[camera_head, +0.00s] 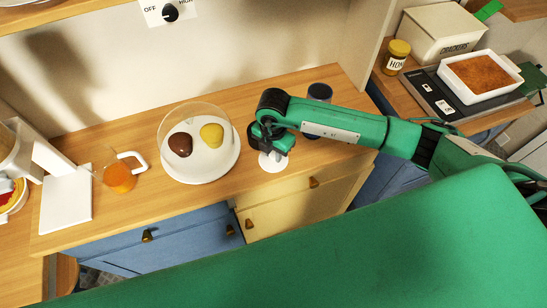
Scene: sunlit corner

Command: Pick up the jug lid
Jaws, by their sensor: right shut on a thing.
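A white round disc, which looks like the jug lid (272,163), shows just below my right gripper (271,146) near the counter's front edge. The gripper points down and is shut on it; the fingers cover part of it, and I cannot tell whether it is clear of the counter. A glass jug with orange liquid (119,179) and a white handle stands to the left, with no lid visible on it. My left gripper is not in view.
A clear dome over a white plate (223,170) with a brown and a yellow item stands close left of the gripper. A dark container (320,92) is partly behind my right arm. A white stand (66,205) is at the left. A honey jar (397,56) stands at the upper right.

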